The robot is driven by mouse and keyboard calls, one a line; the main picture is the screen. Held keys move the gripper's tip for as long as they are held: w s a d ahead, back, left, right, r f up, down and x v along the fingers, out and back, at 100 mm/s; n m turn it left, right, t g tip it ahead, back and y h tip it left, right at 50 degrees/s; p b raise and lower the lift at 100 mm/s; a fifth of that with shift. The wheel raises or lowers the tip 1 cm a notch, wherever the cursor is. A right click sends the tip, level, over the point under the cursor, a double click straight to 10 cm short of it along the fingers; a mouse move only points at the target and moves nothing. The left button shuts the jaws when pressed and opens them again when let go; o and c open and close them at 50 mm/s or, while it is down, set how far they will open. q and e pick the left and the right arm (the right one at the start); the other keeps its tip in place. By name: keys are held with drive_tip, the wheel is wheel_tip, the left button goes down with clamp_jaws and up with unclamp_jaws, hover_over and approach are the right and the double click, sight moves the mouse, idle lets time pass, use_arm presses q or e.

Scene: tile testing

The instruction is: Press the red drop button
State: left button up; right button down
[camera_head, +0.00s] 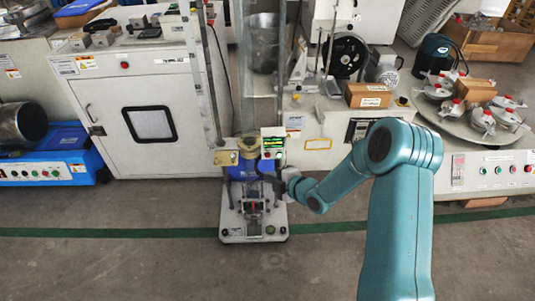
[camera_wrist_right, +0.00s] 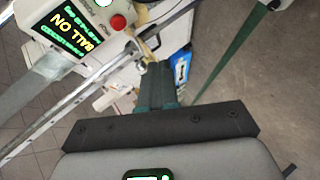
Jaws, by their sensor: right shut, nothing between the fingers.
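The red button (camera_wrist_right: 118,22) is on the edge of a pale control box (camera_wrist_right: 95,40) in the right wrist view. The box has a lit display reading "BALL ON". My right gripper (camera_head: 268,179) is just below the box in the head view. In the right wrist view its dark fingers (camera_wrist_right: 155,72) are shut and empty, below and right of the button, apart from it in the picture. My left gripper is out of view.
The test stand's base (camera_head: 254,232) is on the grey floor. A white cabinet (camera_head: 185,95) stands behind on the left. A bench with a cardboard box (camera_head: 369,95) and a round tray with several red-topped parts (camera_head: 435,92) is on the right. The front floor is clear.

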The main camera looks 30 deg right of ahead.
sight(267, 155)
drive_tip(key=shift+w+d, duration=0.5)
drive_tip(key=shift+w, duration=0.3)
drive_tip(key=shift+w+d, duration=0.45)
drive_tip(key=shift+w, duration=0.3)
drive_tip(key=shift+w+d, duration=0.5)
drive_tip(key=shift+w, duration=0.3)
drive_tip(key=shift+w+d+b, duration=0.2)
drive_tip(key=shift+w+b, duration=0.15)
